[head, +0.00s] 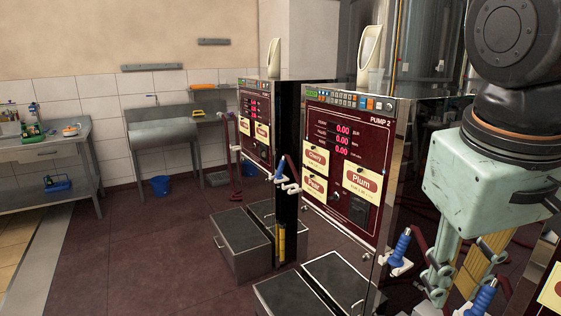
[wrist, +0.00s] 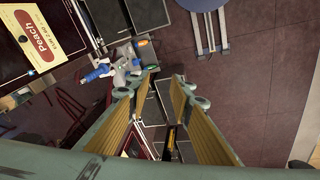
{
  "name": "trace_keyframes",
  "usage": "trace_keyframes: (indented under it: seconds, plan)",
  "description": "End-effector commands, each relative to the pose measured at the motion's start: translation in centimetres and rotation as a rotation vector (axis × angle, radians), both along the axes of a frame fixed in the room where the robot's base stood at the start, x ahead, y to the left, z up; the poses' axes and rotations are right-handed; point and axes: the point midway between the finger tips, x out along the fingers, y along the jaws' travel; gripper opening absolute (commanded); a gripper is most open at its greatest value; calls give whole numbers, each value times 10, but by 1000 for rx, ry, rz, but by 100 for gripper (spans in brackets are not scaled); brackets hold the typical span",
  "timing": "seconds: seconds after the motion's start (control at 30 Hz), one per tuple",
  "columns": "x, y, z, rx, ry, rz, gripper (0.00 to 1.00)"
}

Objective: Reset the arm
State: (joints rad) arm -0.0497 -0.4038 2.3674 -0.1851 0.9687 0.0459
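My gripper (head: 462,272) hangs at the right of the head view, below its pale green body, in front of the pump fronts and pointing down. In the wrist view my gripper (wrist: 162,82) shows two fingers with yellow inner pads. A gap lies between them, and I see nothing held in it. The fingers are apart from the blue-handled nozzle (wrist: 98,72), which is left of the fingertips in the wrist view. Part of the right side of the gripper is cut off in the head view.
The pump marked PUMP 2 (head: 341,160) stands left of my gripper, with another pump (head: 255,125) behind it. Blue-handled nozzles (head: 402,247) stick out from the fronts. Dark boxes (head: 242,245) stand on the floor.

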Motion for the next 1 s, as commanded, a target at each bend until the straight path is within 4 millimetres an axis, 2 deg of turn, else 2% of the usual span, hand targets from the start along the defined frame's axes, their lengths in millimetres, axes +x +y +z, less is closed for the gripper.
trace_keyframes:
  seconds: [0.2,0.5,0.7,1.0]
  plan:
    - [-26,11,-5,57,-41,-23,20]
    - [-56,27,-12,129,-97,-51,20]
    - [-66,33,-15,158,-120,-61,20]
    - [-69,35,-16,165,-126,-64,20]
